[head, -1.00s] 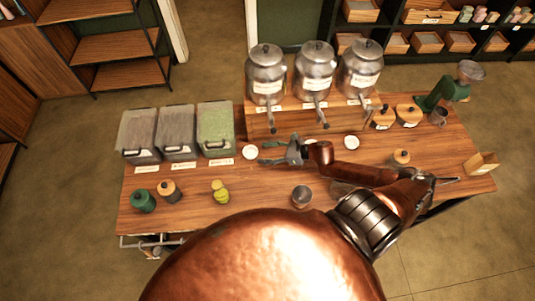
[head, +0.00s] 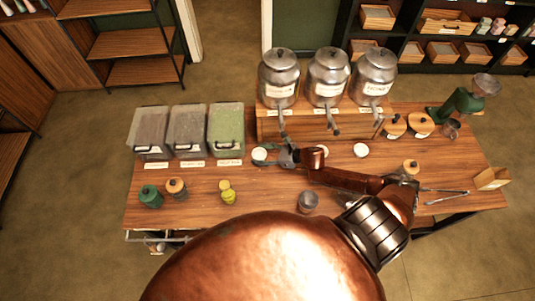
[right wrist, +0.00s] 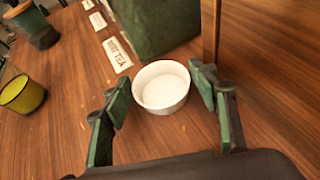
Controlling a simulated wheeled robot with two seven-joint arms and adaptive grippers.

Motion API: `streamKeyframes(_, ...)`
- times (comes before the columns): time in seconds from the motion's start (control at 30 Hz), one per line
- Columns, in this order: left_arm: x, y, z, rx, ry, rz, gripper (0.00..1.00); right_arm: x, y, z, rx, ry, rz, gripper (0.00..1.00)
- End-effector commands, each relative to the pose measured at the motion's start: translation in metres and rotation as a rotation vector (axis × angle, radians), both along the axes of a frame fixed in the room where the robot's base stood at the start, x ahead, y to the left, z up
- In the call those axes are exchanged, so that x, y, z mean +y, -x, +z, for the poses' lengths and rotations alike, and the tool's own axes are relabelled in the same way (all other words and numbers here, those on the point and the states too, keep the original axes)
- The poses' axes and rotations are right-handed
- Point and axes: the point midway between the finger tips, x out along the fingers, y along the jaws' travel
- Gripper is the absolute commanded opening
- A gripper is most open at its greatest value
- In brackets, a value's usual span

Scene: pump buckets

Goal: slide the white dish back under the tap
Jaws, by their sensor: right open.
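My left gripper is out of view.
Three metal dispensers (head: 328,75) stand on a wooden riser (head: 300,126) behind the gripper. A second white dish (head: 361,150) stands below the right tap. A yellow-green cup (head: 227,196) and a metal cup (head: 308,201) stand nearer the front. Bins (head: 225,130) stand behind left.

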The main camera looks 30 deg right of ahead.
Motion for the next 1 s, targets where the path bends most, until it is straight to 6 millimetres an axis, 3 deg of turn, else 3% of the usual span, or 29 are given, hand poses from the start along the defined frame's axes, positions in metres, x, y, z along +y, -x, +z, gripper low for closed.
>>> streamKeyframes(0.4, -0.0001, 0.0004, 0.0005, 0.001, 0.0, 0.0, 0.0, 0.004, -0.0057, -0.0035, 0.0, 0.0, 0.0, 0.54)
streamKeyframes(0.9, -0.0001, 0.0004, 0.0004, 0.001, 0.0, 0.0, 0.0, 0.0036, -0.0054, -0.0034, 0.0, 0.0, 0.0, 0.2)
streamKeyframes(1.0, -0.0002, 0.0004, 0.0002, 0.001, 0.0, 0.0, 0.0, 0.0031, -0.0053, -0.0035, 0.001, 0.001, 0.0, 0.2)
